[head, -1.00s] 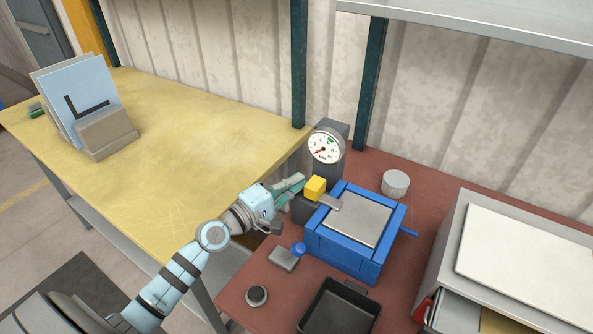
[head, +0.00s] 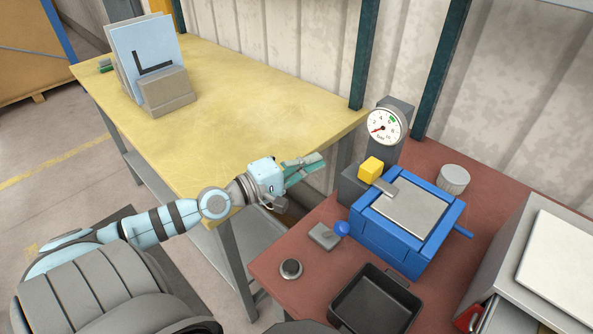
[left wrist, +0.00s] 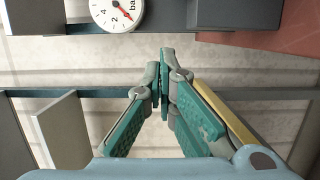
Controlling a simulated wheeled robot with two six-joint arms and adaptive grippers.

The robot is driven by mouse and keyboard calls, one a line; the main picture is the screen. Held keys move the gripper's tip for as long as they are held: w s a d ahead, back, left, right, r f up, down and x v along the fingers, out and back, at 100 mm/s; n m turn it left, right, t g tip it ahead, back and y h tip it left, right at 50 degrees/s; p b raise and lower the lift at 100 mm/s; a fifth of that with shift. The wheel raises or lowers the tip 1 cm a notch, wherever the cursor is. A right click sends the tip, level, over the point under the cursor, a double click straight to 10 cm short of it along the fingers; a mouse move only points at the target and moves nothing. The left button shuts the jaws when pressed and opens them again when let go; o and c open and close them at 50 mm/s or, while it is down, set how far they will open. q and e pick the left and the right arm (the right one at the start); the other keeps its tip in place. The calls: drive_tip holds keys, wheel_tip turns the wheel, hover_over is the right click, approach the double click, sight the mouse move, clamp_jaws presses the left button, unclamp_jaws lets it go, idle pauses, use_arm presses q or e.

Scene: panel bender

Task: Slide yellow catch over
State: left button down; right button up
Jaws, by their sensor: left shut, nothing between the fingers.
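The yellow catch (head: 370,169) is a small block on a grey metal tab at the back left corner of the blue panel bender (head: 385,247). A flat grey plate (head: 408,209) lies in the bender's top. My left gripper (head: 318,164) is to the left of the catch, apart from it, with its green fingers shut and empty. In the left wrist view the fingertips (left wrist: 166,52) meet, and the catch cannot be made out there. My right gripper is not in view.
A pressure gauge (head: 383,127) stands behind the catch and also shows in the left wrist view (left wrist: 117,13). A lever with a blue knob (head: 341,229), a black button (head: 291,268) and a dark tray (head: 376,301) are in front. The yellow table (head: 230,105) is to the left.

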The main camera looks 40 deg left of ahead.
use_arm(q)
drive_tip(key=shift+v, duration=1.85)
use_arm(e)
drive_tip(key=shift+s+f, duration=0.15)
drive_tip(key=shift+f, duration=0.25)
use_arm(q)
drive_tip(key=shift+s+d, duration=0.1)
drive_tip(key=shift+d, duration=0.1)
